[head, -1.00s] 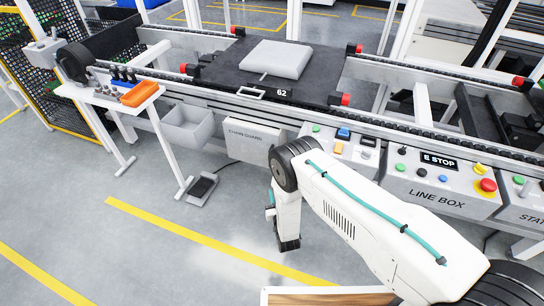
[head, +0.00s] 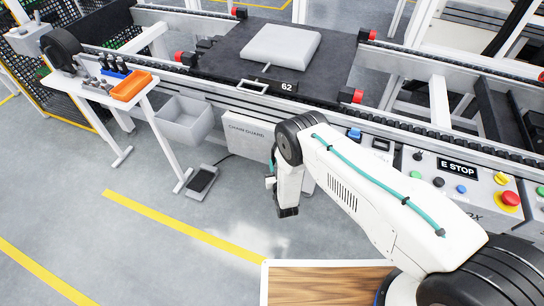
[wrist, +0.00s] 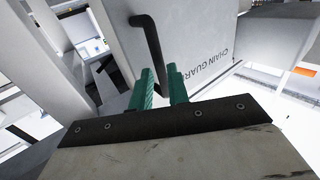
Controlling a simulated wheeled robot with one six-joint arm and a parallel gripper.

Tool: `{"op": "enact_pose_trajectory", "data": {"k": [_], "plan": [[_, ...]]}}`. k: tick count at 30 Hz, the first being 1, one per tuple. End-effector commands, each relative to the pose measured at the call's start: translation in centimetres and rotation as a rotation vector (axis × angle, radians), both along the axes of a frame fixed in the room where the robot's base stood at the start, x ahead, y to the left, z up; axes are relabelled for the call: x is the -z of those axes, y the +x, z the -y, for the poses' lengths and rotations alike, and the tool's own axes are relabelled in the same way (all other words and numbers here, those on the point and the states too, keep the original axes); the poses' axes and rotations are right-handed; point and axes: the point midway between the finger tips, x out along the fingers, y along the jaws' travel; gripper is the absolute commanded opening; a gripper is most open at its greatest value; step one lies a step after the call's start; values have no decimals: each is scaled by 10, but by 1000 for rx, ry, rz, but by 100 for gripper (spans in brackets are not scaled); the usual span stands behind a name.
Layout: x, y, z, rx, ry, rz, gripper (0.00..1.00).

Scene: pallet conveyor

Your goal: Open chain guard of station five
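The chain guard (head: 247,136) is a light grey lettered box hanging under the conveyor's front rail, left of my arm. In the wrist view its lettered panel (wrist: 205,38) fills the upper middle and looks closed. A bent black bar handle (wrist: 151,38) stands out from that panel. My gripper (wrist: 160,72) has two teal fingers set apart, with a gap between them. The handle's lower end shows in line with this gap; I cannot tell whether it lies between the fingers or beyond them. In the head view the fingers cannot be made out at my arm's end.
A grey bin (head: 186,120) hangs left of the guard, beside a white side table (head: 96,91). A black pedal (head: 202,180) lies on the floor below. Control boxes with an emergency stop (head: 509,198) stand at right. Open floor lies at front left.

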Motion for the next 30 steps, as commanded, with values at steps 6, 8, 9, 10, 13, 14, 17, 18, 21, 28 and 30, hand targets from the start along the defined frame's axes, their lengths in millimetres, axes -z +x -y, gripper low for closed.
{"op": "enact_pose_trajectory", "data": {"k": [6, 8, 9, 10, 13, 14, 17, 18, 21, 28, 30], "plan": [[0, 29, -8, -1, -1, 1, 17], [1, 33, -9, -2, -1, -1, 17], [1, 35, -10, -2, -1, -1, 17], [1, 36, -10, -2, -1, -1, 17], [0, 38, -11, -3, -1, -1, 17], [0, 38, -12, -3, -1, -1, 17], [0, 38, -12, -5, -1, -1, 17], [0, 37, -12, -5, -1, -1, 17], [0, 37, -12, -5, -1, -1, 0], [0, 37, -10, 7, -1, -2, 0], [1, 35, -5, 27, -1, -2, 0]]}}
